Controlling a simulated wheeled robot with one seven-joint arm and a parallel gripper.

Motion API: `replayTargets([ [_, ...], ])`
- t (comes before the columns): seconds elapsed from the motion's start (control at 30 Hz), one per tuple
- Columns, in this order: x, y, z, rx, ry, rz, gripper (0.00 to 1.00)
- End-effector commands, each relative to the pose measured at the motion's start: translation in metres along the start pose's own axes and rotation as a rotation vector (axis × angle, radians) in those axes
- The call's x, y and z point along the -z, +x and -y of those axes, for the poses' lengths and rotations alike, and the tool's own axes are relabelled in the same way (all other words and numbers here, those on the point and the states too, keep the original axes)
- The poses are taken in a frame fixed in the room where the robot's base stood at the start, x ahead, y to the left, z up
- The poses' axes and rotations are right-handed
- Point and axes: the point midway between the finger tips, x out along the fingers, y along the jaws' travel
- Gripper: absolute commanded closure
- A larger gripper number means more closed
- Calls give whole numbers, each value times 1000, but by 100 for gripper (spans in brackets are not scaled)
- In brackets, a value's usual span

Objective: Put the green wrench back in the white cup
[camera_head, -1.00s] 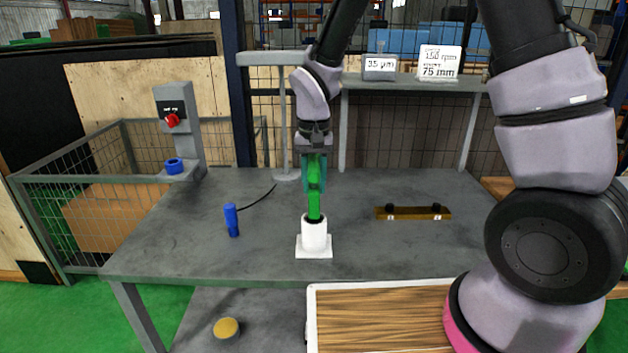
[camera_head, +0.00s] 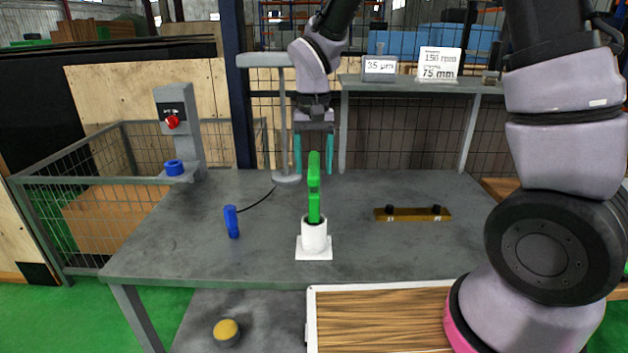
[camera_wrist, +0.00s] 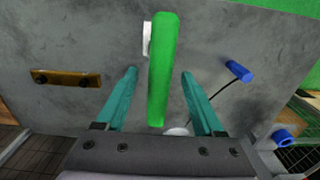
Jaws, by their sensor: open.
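The green wrench (camera_head: 314,190) stands upright in the white cup (camera_head: 314,236), its lower end inside the cup. The cup is on a white square base on the grey table. My gripper (camera_head: 313,172) is open and empty, above and behind the wrench in the head view, with its teal fingers spread apart. In the wrist view the wrench (camera_wrist: 162,70) extends between the open fingers (camera_wrist: 158,75) without visible contact. There only a strip of white shows beside the wrench; most of the cup is hidden.
A blue cylindrical tool (camera_head: 231,221) with a black cord is left of the cup. A brass bar (camera_head: 412,214) with black knobs lies to the right. A switch post (camera_head: 178,130) stands at the table's left edge, and a shelf with displays (camera_head: 410,83) at the back.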

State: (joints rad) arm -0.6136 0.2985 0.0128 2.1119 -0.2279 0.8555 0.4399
Motion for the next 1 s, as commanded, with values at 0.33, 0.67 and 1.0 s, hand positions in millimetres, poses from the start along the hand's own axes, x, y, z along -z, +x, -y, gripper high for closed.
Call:
replayTargets([
  [0.33, 0, -46, 0, 1, 0, 0, 30],
  [0.67, 0, -48, 0, 0, 0, 1, 30],
  [1.0, -1, -111, -64, 103, 85, -100, 30],
])
